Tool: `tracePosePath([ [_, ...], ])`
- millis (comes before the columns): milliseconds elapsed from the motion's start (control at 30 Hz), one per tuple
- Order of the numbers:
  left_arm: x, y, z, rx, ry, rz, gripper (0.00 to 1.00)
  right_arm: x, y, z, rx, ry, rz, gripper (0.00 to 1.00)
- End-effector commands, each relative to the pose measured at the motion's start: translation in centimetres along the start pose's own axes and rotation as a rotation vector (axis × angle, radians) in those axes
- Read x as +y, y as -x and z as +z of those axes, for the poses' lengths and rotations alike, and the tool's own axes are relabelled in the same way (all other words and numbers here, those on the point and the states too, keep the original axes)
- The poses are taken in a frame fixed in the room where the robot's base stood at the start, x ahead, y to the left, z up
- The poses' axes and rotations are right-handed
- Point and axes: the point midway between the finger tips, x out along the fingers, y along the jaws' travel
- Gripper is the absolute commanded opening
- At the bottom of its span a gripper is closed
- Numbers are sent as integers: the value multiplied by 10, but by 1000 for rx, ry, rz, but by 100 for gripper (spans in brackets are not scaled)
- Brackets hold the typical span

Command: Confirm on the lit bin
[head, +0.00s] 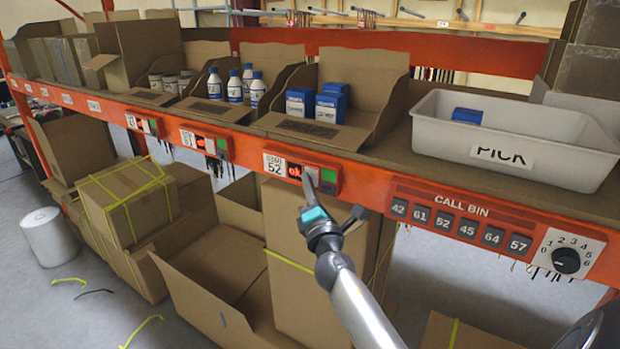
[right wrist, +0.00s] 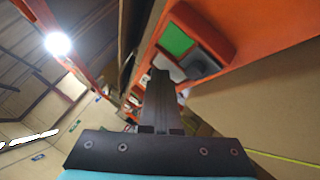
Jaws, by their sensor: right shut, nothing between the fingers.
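The bin unit labelled 52 (head: 274,163) sits on the orange shelf beam, with a red display (head: 294,171) reading "ok", a grey button (head: 311,173) and a green square (head: 328,180). My right gripper (head: 312,190) is shut and empty, its tip at the grey button; I cannot tell if it presses it. In the right wrist view, the closed fingers (right wrist: 159,95) point at the unit, with the green square (right wrist: 176,39) and grey button (right wrist: 199,65) close by. The unit labelled 61 (head: 205,140) and another (head: 145,123) are further left. My left gripper is not in view.
Above unit 52, an open cardboard bin holds blue boxes (head: 330,107). A white tote (head: 445,138) marked PICK holds a blue box (head: 467,115). A CALL BIN panel (head: 460,205) and dial (head: 566,260) are right. Cardboard boxes (head: 300,270) stand below the beam.

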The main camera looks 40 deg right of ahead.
Motion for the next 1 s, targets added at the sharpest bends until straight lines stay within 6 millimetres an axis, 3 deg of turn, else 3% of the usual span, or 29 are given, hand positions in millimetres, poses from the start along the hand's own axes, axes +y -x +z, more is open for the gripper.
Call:
tracePosePath([
  [733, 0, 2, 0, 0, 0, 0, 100, 9, 14, -10, 0, 0, -1, 0],
  [1000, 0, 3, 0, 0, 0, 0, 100, 22, 32, -22, 0, -2, -1, 0],
])
